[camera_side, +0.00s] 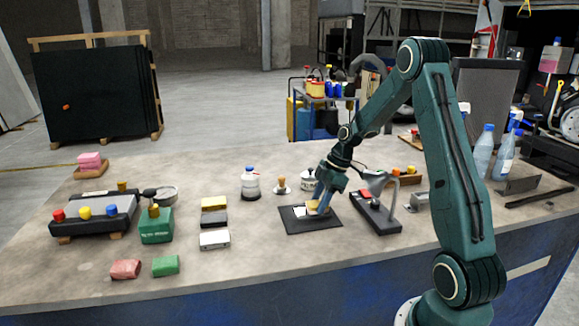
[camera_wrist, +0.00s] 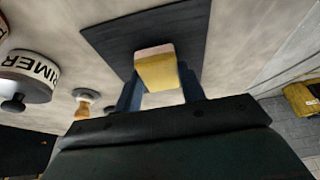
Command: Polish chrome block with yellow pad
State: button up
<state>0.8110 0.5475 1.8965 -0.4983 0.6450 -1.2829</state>
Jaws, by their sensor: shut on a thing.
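My gripper (camera_side: 319,203) reaches down over a black mat (camera_side: 292,225) near the middle of the bench. It is shut on the yellow pad (camera_side: 317,209). In the wrist view the pad (camera_wrist: 157,73) sits between the two blue fingers of my gripper (camera_wrist: 160,90), with a paler pinkish far edge. I cannot tell whether pad and block touch. The wrist view shows bare mat (camera_wrist: 112,38) beside the pad, and the block is not visible there.
A stand with a lamp-like head (camera_side: 378,182) is close on the right. A column of yellow, dark and silvery blocks (camera_side: 214,240) lies left. Bench in front of the mat is clear.

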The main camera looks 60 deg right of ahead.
jog(key=shift+w+a, duration=2.2)
jog(key=shift+a, duration=0.05)
notch_tip(320, 180, up, 8)
